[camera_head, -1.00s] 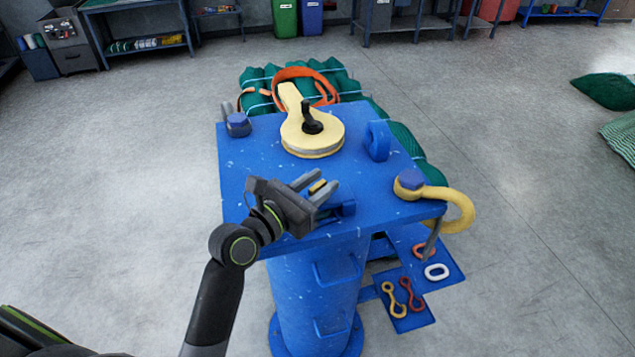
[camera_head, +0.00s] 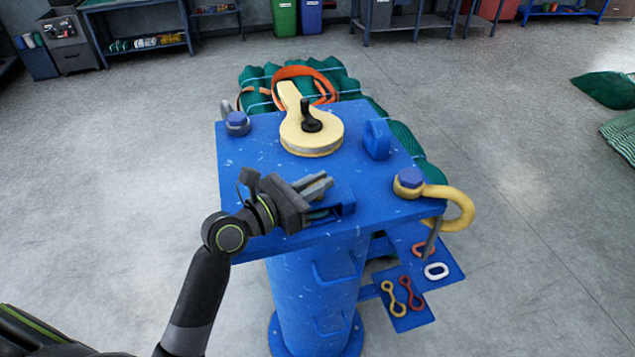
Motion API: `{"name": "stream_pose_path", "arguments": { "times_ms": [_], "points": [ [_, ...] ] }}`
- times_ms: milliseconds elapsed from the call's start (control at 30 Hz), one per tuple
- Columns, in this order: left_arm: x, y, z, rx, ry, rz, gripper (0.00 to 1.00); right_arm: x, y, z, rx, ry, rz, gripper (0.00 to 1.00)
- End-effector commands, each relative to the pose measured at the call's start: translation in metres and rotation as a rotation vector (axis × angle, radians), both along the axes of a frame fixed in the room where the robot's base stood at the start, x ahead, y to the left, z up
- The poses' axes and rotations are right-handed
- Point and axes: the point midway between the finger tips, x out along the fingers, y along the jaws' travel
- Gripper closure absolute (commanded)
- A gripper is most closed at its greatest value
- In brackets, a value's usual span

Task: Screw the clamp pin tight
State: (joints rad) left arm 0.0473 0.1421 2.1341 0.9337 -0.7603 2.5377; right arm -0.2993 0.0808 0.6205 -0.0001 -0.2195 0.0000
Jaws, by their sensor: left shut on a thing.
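My left gripper (camera_head: 322,185) reaches in from the left over the near part of the blue table top. Its grey fingers lie close together, shut on the clamp pin. The pin is hidden by the fingers now; a small brass-coloured piece showed between them earlier. A blue clamp bracket (camera_head: 346,208) sits at the near edge, just below and right of the fingers, partly covered by the gripper. How deep the pin sits cannot be seen. My right gripper is not in view.
A cream pulley block (camera_head: 312,140) lies on the blue table top (camera_head: 245,160). A blue lug (camera_head: 376,140) stands to its right. Shackles sit at the left (camera_head: 237,124) and right (camera_head: 410,182) corners. A lower tray (camera_head: 447,262) holds coloured links. A green net bundle lies behind.

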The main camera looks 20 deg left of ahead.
Motion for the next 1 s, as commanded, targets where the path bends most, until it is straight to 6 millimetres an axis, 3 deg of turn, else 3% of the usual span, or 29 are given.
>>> {"name": "stream_pose_path", "arguments": {
  "times_ms": [700,1000],
  "points": [
    [0.001,0.001,-0.002,0.001,-0.002,-0.593,1.00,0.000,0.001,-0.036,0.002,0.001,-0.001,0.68],
    [0.001,0.000,0.000,-0.001,-0.002,-0.757,1.00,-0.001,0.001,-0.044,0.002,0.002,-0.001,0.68]
  ]
}}
